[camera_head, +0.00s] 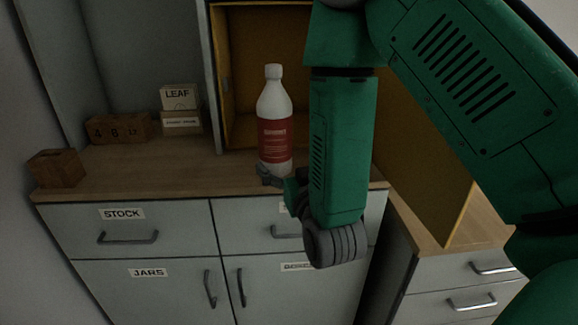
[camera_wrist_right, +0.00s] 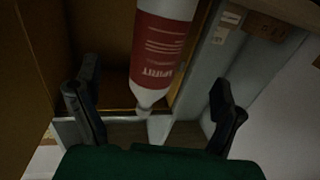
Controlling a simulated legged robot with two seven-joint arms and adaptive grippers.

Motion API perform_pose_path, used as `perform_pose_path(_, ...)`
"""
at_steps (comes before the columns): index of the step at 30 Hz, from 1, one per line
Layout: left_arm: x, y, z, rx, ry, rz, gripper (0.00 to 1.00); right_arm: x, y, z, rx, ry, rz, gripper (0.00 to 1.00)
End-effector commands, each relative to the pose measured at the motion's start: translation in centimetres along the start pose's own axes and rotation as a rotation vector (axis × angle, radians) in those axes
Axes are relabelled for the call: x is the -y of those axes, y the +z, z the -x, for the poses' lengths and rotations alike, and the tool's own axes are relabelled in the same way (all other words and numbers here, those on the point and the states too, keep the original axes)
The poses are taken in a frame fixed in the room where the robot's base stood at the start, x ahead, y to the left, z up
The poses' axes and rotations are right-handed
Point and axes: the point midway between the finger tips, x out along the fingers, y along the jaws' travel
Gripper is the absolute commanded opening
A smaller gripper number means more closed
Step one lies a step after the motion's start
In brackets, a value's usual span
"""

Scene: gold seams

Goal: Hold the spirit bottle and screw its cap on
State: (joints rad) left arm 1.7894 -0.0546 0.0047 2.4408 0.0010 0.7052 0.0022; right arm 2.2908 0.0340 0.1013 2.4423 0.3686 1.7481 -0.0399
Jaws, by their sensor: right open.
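The spirit bottle (camera_head: 274,112) stands upright on the wooden counter, white with a red label. Its narrow white top (camera_head: 273,71) shows, but I cannot tell whether that is the cap or the bare neck. No separate cap can be made out. My right gripper (camera_head: 270,175) is low in front of the bottle, partly hidden by my green forearm. In the right wrist view its two dark fingers (camera_wrist_right: 155,112) are spread wide, with the bottle (camera_wrist_right: 160,45) upside down in the picture between their directions. The fingers do not grip it. My left gripper is not in view.
Behind the bottle is an open yellow-lined cabinet (camera_head: 244,128). To the left on the counter (camera_head: 150,172) are a LEAF box (camera_head: 179,97), wooden number blocks (camera_head: 117,128) and a brown wooden box (camera_head: 56,168). A yellow panel (camera_head: 425,175) stands at the right.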

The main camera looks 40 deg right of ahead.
Motion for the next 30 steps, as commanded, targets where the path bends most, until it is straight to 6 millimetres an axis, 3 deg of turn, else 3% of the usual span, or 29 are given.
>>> perform_pose_path(20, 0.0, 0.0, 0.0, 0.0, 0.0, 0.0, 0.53, 0.1, 0.5, 0.6, 0.017, -0.005, 0.002, 0.89)
perform_pose_path(23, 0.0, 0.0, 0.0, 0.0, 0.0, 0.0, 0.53, 0.3, 3.0, 1.0, 0.097, -0.026, 0.013, 0.89)
perform_pose_path(25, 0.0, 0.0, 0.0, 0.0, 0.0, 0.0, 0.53, 0.6, 6.3, 1.8, 0.205, -0.053, 0.028, 0.89)
perform_pose_path(28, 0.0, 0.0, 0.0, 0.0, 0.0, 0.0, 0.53, 0.8, 12.6, 4.2, 0.424, -0.106, 0.061, 0.89)
perform_pose_path(30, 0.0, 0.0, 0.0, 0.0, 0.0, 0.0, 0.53, 0.7, 17.3, 7.0, 0.6, -0.143, 0.09, 0.89)
